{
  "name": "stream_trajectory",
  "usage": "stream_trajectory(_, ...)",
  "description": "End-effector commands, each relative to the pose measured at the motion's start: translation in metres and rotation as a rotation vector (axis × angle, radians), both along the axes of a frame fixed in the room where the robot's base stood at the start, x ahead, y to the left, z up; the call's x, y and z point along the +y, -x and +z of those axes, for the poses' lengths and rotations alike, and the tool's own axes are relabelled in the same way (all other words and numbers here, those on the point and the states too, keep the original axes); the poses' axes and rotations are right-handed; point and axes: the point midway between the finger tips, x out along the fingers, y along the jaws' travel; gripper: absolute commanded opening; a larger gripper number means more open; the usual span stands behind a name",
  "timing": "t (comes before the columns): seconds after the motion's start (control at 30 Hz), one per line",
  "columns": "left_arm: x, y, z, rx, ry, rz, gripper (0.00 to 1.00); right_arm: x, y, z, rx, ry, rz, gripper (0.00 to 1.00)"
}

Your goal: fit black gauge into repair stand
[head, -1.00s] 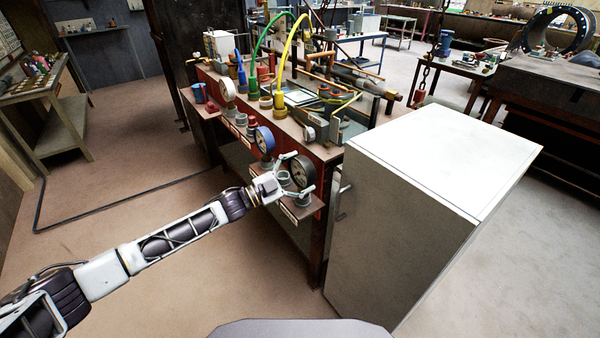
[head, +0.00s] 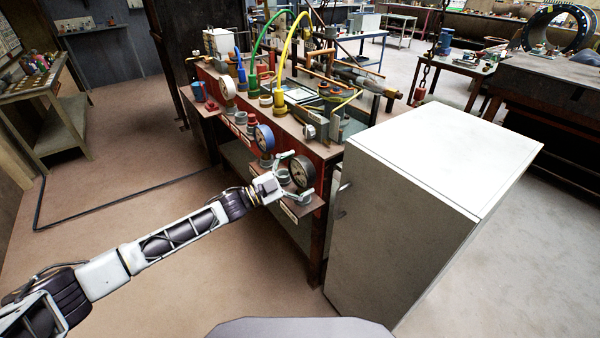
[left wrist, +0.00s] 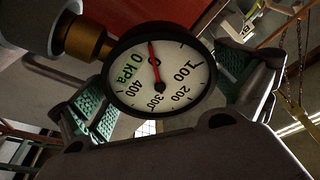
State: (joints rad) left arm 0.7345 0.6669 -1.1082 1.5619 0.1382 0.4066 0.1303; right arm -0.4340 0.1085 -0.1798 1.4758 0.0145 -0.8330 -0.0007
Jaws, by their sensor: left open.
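The black gauge (head: 303,170) has a black rim and a white dial. It stands at the near end of the row of gauges on the bench's front ledge. In the left wrist view the gauge (left wrist: 160,72) fills the middle, with its brass stem at a grey cylindrical fitting (left wrist: 30,22). My left gripper (head: 297,176) is open, its fingers on either side of the gauge; contact cannot be told. In the left wrist view my left gripper (left wrist: 172,95) shows green-padded fingers spread apart. I cannot tell which grey fitting is the repair stand. My right gripper is out of view.
A blue gauge (head: 264,138) and a pale gauge (head: 227,89) stand farther along the ledge. A large white cabinet (head: 440,165) stands close on the right. Hoses and fittings crowd the bench top. The floor (head: 150,215) at left is mostly clear.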

Motion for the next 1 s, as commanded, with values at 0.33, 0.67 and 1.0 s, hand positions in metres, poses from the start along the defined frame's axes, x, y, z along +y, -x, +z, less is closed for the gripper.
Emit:
stream_trajectory(0.33, 0.016, 0.009, -0.003, 0.000, 0.001, 0.001, 1.00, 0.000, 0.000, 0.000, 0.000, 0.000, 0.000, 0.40)
stream_trajectory(0.67, 0.049, 0.026, -0.009, 0.000, 0.000, 0.000, 1.00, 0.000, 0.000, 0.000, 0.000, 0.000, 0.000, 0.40)
stream_trajectory(1.0, 0.083, 0.045, -0.015, 0.000, 0.001, 0.001, 1.00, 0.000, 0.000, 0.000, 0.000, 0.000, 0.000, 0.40)
